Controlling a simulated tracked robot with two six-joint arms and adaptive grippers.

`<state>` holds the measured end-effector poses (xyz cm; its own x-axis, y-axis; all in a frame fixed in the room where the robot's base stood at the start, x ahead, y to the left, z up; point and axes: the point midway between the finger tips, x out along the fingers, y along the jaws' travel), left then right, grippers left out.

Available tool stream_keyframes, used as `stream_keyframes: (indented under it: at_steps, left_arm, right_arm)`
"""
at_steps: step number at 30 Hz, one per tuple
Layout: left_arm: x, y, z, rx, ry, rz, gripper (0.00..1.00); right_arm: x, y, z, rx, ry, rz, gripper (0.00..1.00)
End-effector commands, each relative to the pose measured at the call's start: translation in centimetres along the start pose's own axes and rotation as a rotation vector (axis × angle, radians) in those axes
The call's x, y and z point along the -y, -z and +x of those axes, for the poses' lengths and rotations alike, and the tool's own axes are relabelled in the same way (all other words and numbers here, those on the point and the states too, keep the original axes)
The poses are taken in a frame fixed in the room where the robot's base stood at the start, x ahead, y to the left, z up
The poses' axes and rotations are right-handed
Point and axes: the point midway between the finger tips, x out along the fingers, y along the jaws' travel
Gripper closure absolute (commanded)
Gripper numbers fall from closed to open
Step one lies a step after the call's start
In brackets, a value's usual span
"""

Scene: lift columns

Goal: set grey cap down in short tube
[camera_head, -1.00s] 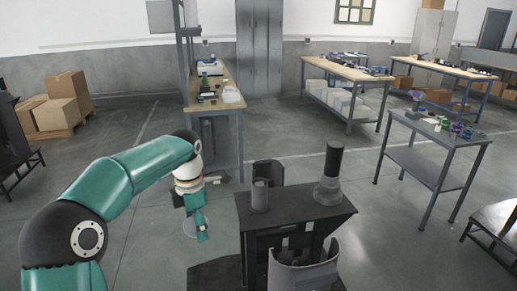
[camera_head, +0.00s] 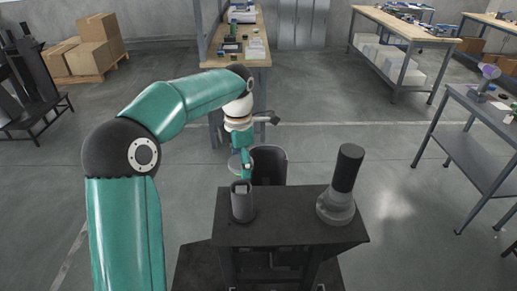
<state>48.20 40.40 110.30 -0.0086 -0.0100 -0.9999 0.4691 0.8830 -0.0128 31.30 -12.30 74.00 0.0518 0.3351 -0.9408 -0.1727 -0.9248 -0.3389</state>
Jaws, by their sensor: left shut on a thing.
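The short tube (camera_head: 243,207) is a dark grey open cylinder standing upright at the left of the black stand top. My left gripper (camera_head: 245,171) points down just above and behind its rim in the picture. It is shut on the grey cap (camera_head: 235,165), a pale round piece that shows beside the teal fingers and is partly hidden by them. I cannot tell whether the cap touches the tube. My right gripper is out of view.
A tall black cylinder on a grey flanged base (camera_head: 336,208) stands at the right of the black stand (camera_head: 291,225). A dark curved shell (camera_head: 270,166) rises behind the stand. A wooden-topped workbench (camera_head: 235,56) is farther back, and a grey table (camera_head: 476,160) stands at right.

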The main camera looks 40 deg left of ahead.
Motion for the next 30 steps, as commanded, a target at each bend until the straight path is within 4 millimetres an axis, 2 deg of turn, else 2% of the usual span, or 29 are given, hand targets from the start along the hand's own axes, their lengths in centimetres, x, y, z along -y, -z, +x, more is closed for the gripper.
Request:
stream_keyframes:
  at_steps: [8, 20, 30]
  left_arm:
    - [-0.1, 0.1, 1.1, 0.000, 0.000, -0.003, 0.68]
    - [0.1, -0.5, 4.7, 0.000, 0.000, 0.009, 0.68]
    - [0.1, -0.7, 6.0, -0.001, 0.000, 0.011, 0.68]
  right_arm:
    - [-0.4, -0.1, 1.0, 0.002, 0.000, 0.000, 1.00]
    - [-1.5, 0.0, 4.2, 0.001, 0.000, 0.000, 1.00]
    - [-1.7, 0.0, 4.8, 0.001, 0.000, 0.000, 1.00]
